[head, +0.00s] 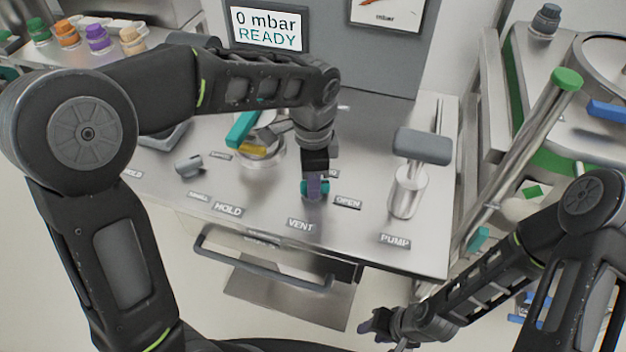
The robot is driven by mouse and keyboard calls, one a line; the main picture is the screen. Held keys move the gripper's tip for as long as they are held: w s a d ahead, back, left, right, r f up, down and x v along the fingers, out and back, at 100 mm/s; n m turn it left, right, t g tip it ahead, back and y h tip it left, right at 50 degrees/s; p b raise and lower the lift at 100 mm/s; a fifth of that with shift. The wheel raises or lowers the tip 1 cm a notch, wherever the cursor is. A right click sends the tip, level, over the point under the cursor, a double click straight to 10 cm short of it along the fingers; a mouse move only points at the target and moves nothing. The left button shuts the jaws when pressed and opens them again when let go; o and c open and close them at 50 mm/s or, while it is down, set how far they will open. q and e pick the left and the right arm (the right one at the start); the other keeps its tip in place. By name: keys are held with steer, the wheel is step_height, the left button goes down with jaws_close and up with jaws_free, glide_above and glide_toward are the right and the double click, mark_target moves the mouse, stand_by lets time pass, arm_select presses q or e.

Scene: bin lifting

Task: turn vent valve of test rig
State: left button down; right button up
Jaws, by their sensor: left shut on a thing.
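The test rig (270,205) is a steel bench with a grey upright panel and a screen (268,32) that reads "0 mbar READY". The teal vent valve (322,190) sits behind the VENT label, with the OPEN label to its right. My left gripper (314,188) points down from above and is shut on the vent valve. Its fingers hide much of the valve, so I cannot tell the handle's angle. My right gripper (380,324) is low at the front, off the bench and away from the rig; I cannot tell its jaw state.
A pump with a grey handle (422,146) stands right of the valve. A chamber with a teal lever (243,128) stands to its left, and a small grey knob (188,166) further left. A drawer handle (262,262) juts from the front. Coloured caps (99,38) stand at the back left.

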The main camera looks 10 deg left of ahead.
arm_select(q)
steer(key=n, duration=0.7)
steer(key=shift+b, duration=0.3)
steer(key=n, duration=0.6)
steer(key=shift+n+b, duration=0.3)
steer(key=c, duration=1.2)
jaws_free()
steer(key=shift+c, duration=0.2)
steer(key=shift+r, duration=0.1)
step_height(320, 180, up, 8)
steer(key=shift+f, duration=0.15)
